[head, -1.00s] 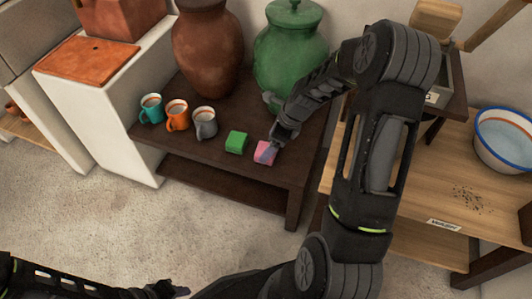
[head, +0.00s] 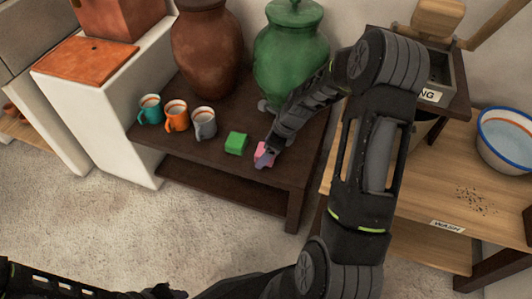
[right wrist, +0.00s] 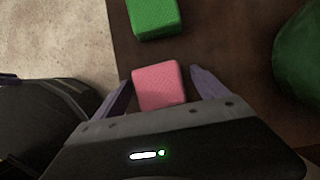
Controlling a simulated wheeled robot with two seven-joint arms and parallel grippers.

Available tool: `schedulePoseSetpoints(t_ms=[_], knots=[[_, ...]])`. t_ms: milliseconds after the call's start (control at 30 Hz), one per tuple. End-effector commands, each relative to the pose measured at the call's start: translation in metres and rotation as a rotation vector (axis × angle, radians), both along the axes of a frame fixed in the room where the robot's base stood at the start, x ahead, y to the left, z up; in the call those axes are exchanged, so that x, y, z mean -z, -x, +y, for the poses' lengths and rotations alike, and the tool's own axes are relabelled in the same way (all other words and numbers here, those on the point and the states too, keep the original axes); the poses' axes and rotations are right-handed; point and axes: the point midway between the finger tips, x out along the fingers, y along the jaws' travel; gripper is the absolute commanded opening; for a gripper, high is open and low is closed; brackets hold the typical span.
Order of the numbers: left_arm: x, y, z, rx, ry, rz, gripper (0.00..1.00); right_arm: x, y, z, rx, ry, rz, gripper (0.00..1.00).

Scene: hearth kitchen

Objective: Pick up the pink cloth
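The pink cloth (head: 263,156) is a small folded block on the dark wooden table, near its front edge. It also shows in the right wrist view (right wrist: 159,87). My right gripper (head: 268,157) is over it. In the right wrist view the two fingers (right wrist: 163,88) stand apart on either side of the cloth, with a gap at each side. My left gripper (head: 168,292) is low at the bottom edge of the head view, away from the table; its fingers are too unclear to read.
A green cloth (head: 237,143) lies just left of the pink one. Teal (head: 151,110), orange (head: 177,116) and grey (head: 204,122) mugs stand farther left. A brown jar (head: 207,47) and a green jar (head: 288,60) stand behind. A wooden bench (head: 400,205) is at right.

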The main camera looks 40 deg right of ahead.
Motion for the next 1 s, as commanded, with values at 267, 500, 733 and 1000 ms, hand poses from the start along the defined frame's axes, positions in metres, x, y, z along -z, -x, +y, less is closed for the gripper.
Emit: schedulePoseSetpoints(t_ms=[267,500,733,1000], knots=[[0.0001,0.0002,-0.0001,0.000,0.000,0.000,0.36,-0.0001,0.0000,0.0000,0.000,0.000,0.000,0.60],[0.0001,0.0002,-0.0001,0.000,0.000,0.001,0.36,-0.0001,0.0000,-0.0001,0.000,0.000,0.000,0.40],[0.0001,0.0002,-0.0001,0.000,0.000,0.000,0.36,-0.0001,0.0000,-0.0001,0.000,0.000,0.000,0.24],[-0.0021,0.0004,-0.0002,0.000,0.000,0.001,0.36,-0.0046,-0.0003,-0.0001,-0.001,0.001,-0.001,0.24]])
